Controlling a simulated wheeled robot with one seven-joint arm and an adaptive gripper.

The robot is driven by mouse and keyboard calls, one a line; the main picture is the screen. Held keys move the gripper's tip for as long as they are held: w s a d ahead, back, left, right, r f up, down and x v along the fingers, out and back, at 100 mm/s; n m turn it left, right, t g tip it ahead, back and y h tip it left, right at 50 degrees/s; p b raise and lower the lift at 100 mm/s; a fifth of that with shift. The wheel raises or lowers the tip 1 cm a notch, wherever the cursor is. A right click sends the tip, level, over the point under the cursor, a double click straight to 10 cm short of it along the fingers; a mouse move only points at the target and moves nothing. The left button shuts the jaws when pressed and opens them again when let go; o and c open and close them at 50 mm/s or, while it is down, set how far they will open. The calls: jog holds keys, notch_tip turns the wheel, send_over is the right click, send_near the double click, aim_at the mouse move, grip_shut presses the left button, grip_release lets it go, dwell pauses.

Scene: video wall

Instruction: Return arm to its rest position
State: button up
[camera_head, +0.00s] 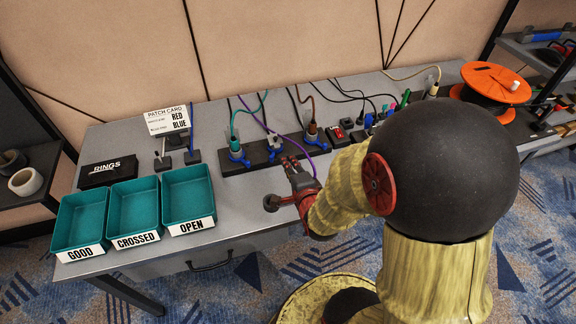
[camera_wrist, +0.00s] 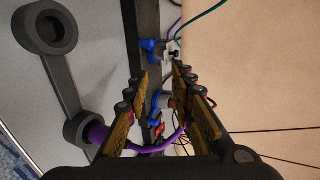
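My gripper (camera_head: 290,163) reaches over the grey table, just in front of the black socket strip (camera_head: 240,160). In the wrist view, the two fingers of my gripper (camera_wrist: 159,80) stand apart, with a gap between their tips. The purple cable (camera_wrist: 167,143) curves across behind the fingers, and I see nothing clamped between them. Its purple end (camera_wrist: 97,132) sits at a dark ring of a two-ringed piece (camera_wrist: 62,75) on the table. In the head view, the purple cable (camera_head: 258,122) comes down from the wall, and my arm hides its lower end.
Three teal trays marked GOOD (camera_head: 58,222), CROSSED (camera_head: 112,212) and OPEN (camera_head: 168,200) stand at the left. A RINGS box (camera_head: 108,171) and a PATCH CARD sign (camera_head: 167,120) are behind them. Several plugs line the strip. An orange reel (camera_head: 497,82) stands at the right.

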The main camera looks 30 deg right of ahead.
dwell(0.3)
jog(key=s+a+r+n+g+y+p, duration=0.1)
jog(key=a+r+n+g, duration=0.15)
jog(key=r+n, duration=0.3)
jog(key=a+r+n+g+y+p, duration=0.1)
jog(key=a+r+n+p, duration=0.1)
jog(key=a+r+n, duration=0.3)
jog(key=s+a+r+n+g+p, duration=0.1)
jog(key=s+a+r+n+g, duration=0.1)
jog(key=s+r+n, duration=0.3)
jog(key=s+a+r+n+g+y+p, duration=0.1)
jog(key=s+a+r+n, duration=0.3)
jog(key=s+r, duration=0.3)
jog(key=s+n, duration=0.1)
jog(key=s, duration=0.2)
jog(key=shift+s+r+n+g+y, duration=0.25)
jog(key=shift+s+n+g+y, duration=0.05)
jog(key=shift+s+n+g, duration=0.05)
